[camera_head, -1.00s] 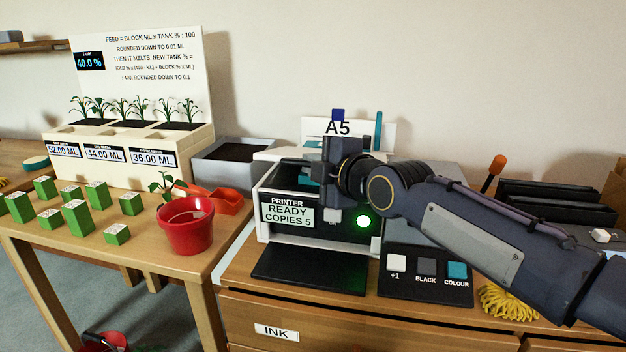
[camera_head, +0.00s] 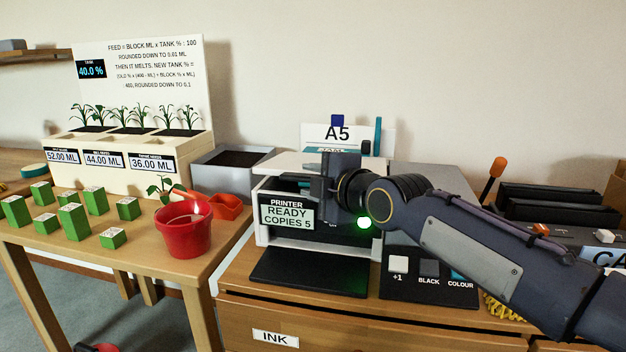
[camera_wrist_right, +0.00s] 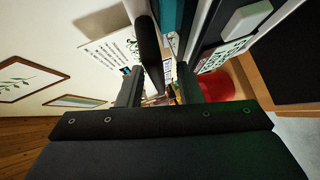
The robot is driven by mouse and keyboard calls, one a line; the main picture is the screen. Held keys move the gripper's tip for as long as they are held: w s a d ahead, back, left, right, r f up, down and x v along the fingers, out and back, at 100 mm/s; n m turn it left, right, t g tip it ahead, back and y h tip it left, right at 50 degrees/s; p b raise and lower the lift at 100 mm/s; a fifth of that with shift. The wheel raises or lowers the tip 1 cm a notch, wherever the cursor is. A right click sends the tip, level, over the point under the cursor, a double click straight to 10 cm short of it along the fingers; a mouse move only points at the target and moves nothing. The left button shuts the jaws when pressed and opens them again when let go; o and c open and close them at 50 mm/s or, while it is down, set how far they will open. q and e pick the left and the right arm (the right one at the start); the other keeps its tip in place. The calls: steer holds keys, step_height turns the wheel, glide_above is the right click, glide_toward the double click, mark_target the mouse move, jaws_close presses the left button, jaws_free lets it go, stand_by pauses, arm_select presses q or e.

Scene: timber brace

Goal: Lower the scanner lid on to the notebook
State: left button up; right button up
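The printer (camera_head: 288,212) stands on the wooden cabinet and its display reads READY, COPIES 5. A pale flat panel (camera_head: 279,166) shows on its top left; it looks like part of the scanner lid, but its angle is unclear. My right gripper (camera_head: 328,174) is at the printer's upper front, covering part of it. In the right wrist view its two fingers (camera_wrist_right: 159,88) stand apart, with a dark bar (camera_wrist_right: 149,45) between them; contact is not clear. A teal strip (camera_wrist_right: 171,14) runs beside the bar. I cannot identify the notebook for certain. My left gripper is out of view.
A black tray (camera_head: 305,272) lies before the printer, beside the button panel (camera_head: 430,290). A red pot (camera_head: 183,230) and several green blocks (camera_head: 72,220) stand on the left table. Black trays (camera_head: 558,200) stand at right. A grey bin (camera_head: 228,172) is behind left.

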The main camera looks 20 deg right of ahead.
steer(key=shift+r, duration=0.1)
steer(key=p+v, duration=0.1)
steer(key=v, duration=0.6)
steer(key=shift+s, duration=0.4)
